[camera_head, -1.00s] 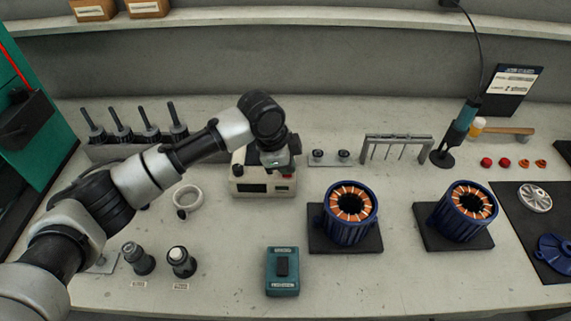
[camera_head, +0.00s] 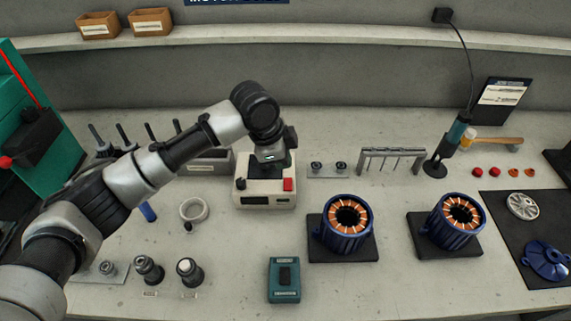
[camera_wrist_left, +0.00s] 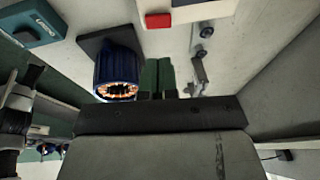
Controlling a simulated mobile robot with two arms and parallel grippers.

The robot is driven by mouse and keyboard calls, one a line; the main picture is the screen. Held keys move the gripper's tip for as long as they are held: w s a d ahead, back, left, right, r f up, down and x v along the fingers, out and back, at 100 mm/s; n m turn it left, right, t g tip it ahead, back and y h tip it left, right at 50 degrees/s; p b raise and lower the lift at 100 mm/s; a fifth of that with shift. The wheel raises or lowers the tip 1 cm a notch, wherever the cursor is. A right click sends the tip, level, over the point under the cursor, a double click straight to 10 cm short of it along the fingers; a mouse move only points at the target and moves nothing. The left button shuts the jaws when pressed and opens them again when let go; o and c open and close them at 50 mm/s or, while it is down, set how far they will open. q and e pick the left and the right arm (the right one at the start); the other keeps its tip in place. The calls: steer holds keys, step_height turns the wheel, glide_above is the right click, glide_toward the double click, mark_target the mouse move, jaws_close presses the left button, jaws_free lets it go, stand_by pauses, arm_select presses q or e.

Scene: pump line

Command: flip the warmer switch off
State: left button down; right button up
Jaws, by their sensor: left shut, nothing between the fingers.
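A cream box-shaped unit (camera_head: 265,201), which I take to be the warmer, stands mid-bench with a dark front panel and a red switch (camera_head: 288,184) on its top right. The red switch also shows in the left wrist view (camera_wrist_left: 158,20); whether it is on or off I cannot tell. My left gripper (camera_head: 269,172) is over the back of the unit, left of and behind the switch, and hides part of its top. In the left wrist view its greenish fingers (camera_wrist_left: 157,78) are together and empty, apart from the switch. My right gripper is not in view.
A teal box (camera_head: 284,281) with a dark switch lies in front. Two blue stators (camera_head: 345,222) (camera_head: 459,214) stand on dark pads to the right. A white ring (camera_head: 194,210) lies to the left. A small metal rack (camera_head: 391,158) stands behind. Bench between them is clear.

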arm_select(q)
steer(key=v, duration=0.6)
steer(key=shift+s+r, duration=0.2)
steer(key=shift+s, duration=0.1)
steer(key=shift+s+f, duration=0.1)
